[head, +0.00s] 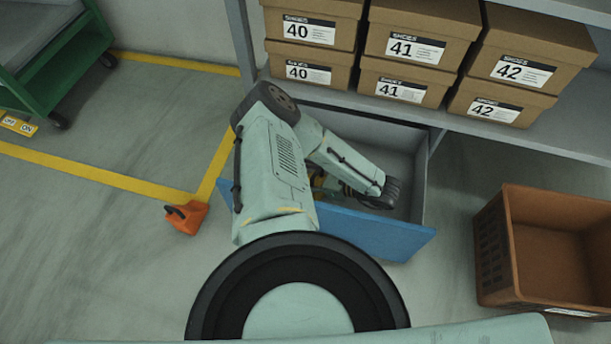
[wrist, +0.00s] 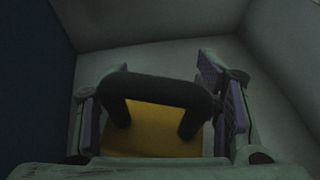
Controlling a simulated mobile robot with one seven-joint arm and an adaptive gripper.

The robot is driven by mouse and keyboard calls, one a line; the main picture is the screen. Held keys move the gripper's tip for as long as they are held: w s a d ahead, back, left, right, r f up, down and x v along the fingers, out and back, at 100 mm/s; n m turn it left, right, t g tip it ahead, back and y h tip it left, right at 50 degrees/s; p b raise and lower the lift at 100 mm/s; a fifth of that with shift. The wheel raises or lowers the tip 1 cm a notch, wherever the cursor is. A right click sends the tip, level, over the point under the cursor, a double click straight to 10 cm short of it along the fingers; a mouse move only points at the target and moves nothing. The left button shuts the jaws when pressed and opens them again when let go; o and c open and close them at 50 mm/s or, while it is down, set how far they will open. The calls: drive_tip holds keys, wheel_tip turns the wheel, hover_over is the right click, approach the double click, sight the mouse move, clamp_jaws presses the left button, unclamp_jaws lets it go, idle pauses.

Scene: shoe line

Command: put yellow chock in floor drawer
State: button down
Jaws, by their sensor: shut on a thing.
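The yellow chock (wrist: 155,130) with a dark arched handle is between the fingers of my gripper (wrist: 160,92) in the wrist view, and the gripper is shut on it. The floor drawer (head: 385,240) is pulled out under the shelf, with a blue front and grey inside. My gripper and the chock are down inside the drawer, between its walls. In the head view my arm hides most of the gripper, and only a little yellow shows. I cannot tell whether the chock touches the drawer floor.
An orange chock (head: 187,217) with a dark handle lies on the floor left of the drawer, by the yellow floor line. Shoe boxes (head: 420,30) stand on the shelf (head: 480,128) above. A brown crate (head: 490,250) stands at right. A green cart (head: 70,60) is at upper left.

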drive_tip(key=shift+c, duration=2.4)
unclamp_jaws()
drive_tip(key=shift+d, duration=0.1)
drive_tip(key=p+v, duration=0.4)
drive_tip(key=v, duration=0.7)
drive_tip(key=shift+s+d+p, duration=0.2)
drive_tip(key=shift+d+p, duration=0.15)
drive_tip(key=shift+p, duration=0.05)
drive_tip(key=shift+r, duration=0.15)
